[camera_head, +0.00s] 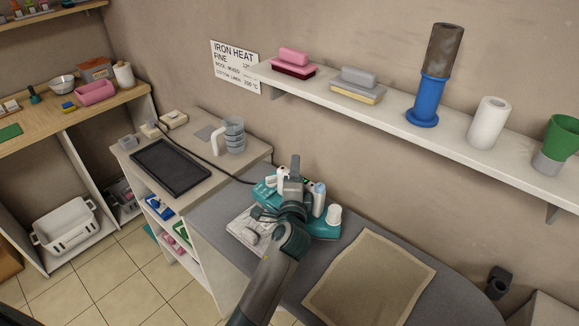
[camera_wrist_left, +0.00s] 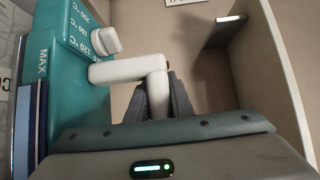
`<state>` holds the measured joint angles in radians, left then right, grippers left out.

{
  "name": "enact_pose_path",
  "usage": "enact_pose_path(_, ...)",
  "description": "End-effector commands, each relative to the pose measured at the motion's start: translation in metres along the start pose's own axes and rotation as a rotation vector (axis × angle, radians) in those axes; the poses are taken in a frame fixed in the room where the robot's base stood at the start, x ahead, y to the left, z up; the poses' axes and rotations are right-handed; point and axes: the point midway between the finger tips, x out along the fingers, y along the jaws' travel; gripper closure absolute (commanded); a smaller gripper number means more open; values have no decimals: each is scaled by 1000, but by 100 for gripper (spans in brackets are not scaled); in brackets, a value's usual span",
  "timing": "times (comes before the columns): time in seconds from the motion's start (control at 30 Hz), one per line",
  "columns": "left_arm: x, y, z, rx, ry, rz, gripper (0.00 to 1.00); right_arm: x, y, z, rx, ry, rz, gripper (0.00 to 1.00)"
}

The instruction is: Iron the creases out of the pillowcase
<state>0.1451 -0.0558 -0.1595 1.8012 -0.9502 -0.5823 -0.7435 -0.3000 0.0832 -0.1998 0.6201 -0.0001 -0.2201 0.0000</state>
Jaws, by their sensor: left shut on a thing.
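The teal iron (camera_head: 326,231) stands at the back of the grey ironing board, by a pale rest plate (camera_head: 243,222). It also shows in the left wrist view (camera_wrist_left: 72,62), with temperature marks, a white dial (camera_wrist_left: 106,41) and a white handle (camera_wrist_left: 125,69). My left gripper (camera_head: 292,183) is over the iron and hides part of it. In the left wrist view its fingers (camera_wrist_left: 158,98) are shut on the white handle. The beige pillowcase (camera_head: 370,280) lies flat on the board to the right, apart from the iron; creases are too faint to tell. My right gripper is out of view.
The grey ironing board (camera_head: 455,290) has bare room around the pillowcase. A side table at left holds a dark tray (camera_head: 170,166) and a jug (camera_head: 233,136); a dark cord (camera_head: 205,158) crosses it. A wall shelf (camera_head: 400,103) with several objects runs above the board.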

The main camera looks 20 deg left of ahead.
Motion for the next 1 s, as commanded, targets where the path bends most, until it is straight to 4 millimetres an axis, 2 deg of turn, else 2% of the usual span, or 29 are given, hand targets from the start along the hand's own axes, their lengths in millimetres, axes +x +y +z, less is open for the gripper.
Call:
enact_pose_path(0.5, 0, 0, -1, -1, 1, 0, 100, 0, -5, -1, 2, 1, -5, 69)
enact_pose_path(1.0, 22, -3, 29, 3, -2, -2, 100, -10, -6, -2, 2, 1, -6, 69)
